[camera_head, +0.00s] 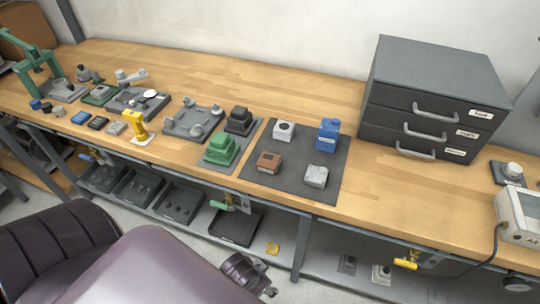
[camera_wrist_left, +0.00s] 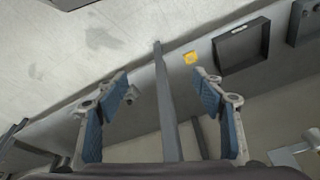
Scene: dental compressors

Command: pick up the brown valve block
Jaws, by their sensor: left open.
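The brown valve block (camera_head: 268,162) sits on a dark grey mat (camera_head: 323,147) on the wooden bench, at the mat's front left. A white block (camera_head: 284,130) is behind it, a blue block (camera_head: 327,134) is at the back right, and a light grey block (camera_head: 316,176) is to its right. My left gripper (camera_wrist_left: 163,103) shows in the left wrist view with its blue-padded fingers wide apart and nothing between them. It points toward the floor and lower shelf, away from the brown block. My right gripper is not in view.
A green block (camera_head: 222,149) and a dark block stand left of the mat. A grey drawer cabinet (camera_head: 430,100) stands at the back right. A purple padded seat (camera_head: 165,265) is in front. Bare bench lies right of the mat. A yellow piece (camera_wrist_left: 190,57) lies on the lower shelf.

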